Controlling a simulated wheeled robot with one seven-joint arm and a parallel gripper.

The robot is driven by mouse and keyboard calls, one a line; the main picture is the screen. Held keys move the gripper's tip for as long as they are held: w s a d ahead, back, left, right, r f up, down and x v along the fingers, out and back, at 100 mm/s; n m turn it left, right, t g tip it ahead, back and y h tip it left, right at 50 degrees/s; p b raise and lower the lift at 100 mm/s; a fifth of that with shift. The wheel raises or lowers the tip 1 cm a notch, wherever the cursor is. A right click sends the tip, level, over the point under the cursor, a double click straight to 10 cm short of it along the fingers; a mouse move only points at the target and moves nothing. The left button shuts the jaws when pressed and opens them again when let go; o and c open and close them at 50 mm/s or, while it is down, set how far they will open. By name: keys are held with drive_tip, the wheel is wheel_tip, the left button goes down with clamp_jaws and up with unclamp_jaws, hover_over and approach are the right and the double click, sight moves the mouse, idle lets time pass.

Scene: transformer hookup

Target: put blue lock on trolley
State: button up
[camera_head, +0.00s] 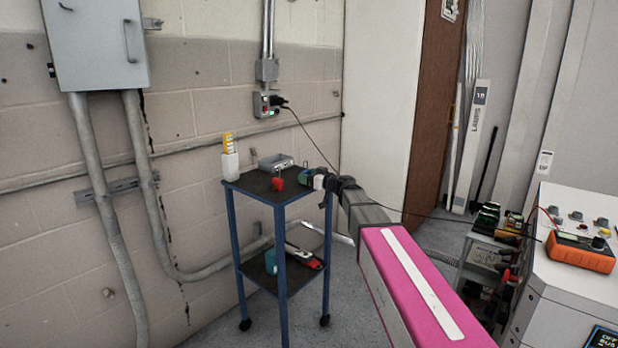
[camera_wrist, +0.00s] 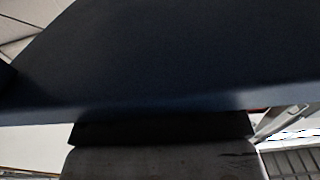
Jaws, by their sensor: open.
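The trolley (camera_head: 252,187) has blue posts, a dark top shelf and a lower shelf, and stands by the brick wall. A red padlock (camera_head: 278,183) stands upright on its top shelf. My gripper (camera_head: 318,181) is at the shelf's right edge, open, its fingers small and partly hidden by my arm. A small dark green-blue item (camera_head: 305,174) shows right at the gripper; I cannot tell whether it is the blue lock or touches the fingers. In the wrist view a dark blue surface (camera_wrist: 170,55) fills most of the picture, too close to identify.
A teal item (camera_head: 270,261) and a red-and-white tool (camera_head: 304,257) lie below. A crowded grey cart (camera_head: 480,252) and a white console (camera_head: 575,290) are at right.

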drive_tip(key=v, duration=1.2)
drive_tip(key=s+d+f+m+g+h, duration=0.1)
drive_tip(key=s+f+m+g+h, duration=0.15)
drive_tip(key=s+f, duration=0.5)
drive_tip(key=s+d+f+m+g+h, duration=0.1)
drive_tip(key=s+f+g+h, duration=0.25)
drive_tip(key=f, duration=0.75)
drive_tip(key=s+d+f+m+g+h, duration=0.5)
drive_tip(key=s+d+f+m+h, duration=0.2)
drive_tip(key=s+d+f, duration=0.5)
drive_tip(key=s+f+h, duration=0.1)
drive_tip(key=s, duration=0.2)
drive_tip(key=shift+s, duration=0.2)
